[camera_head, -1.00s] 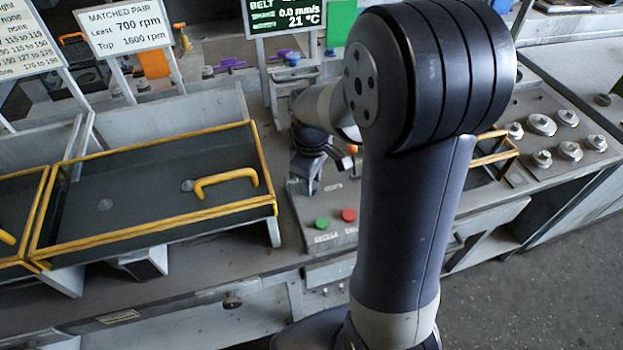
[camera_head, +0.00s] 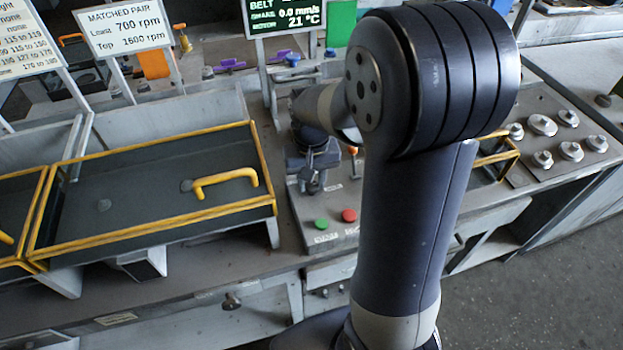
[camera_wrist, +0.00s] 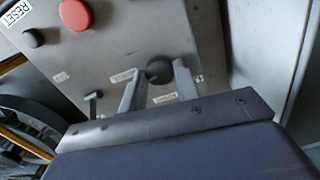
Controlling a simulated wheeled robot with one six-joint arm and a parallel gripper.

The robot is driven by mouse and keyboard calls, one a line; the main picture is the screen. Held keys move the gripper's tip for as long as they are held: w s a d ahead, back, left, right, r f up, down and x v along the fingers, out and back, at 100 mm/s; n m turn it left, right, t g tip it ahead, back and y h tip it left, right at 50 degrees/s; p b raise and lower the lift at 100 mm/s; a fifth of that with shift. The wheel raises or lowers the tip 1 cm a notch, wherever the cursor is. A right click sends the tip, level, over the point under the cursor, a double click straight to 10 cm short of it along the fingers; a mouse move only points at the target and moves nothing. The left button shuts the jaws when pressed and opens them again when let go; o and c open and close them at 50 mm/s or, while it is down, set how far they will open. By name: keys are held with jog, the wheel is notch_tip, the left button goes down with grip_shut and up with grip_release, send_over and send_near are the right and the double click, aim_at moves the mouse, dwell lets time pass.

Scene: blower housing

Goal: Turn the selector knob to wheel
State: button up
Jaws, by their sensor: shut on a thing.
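The selector knob (camera_wrist: 158,72) is a dark round knob on the grey control panel, seen in the wrist view. My gripper (camera_wrist: 158,80) has one finger on each side of it and is shut on it. Small white labels lie around the knob, but I cannot read them, so its setting is unclear. In the head view my gripper (camera_head: 313,186) is low over the panel (camera_head: 302,210), and the knob is hidden there.
A green button (camera_head: 321,223) and a red button (camera_head: 348,215) sit in front of my gripper. A small orange-topped lever (camera_head: 353,150) stands close on its right. A yellow-edged guard with a handle (camera_head: 228,182) is to the left. Display signs stand behind.

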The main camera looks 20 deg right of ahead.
aim_at(311, 185)
jog(key=shift+m, duration=1)
jog(key=o, duration=1)
notch_tip(311, 185, up, 11)
jog(key=shift+f, duration=0.1)
jog(key=shift+f, duration=0.1)
notch_tip(311, 185, down, 11)
jog(key=shift+r, duration=0.2)
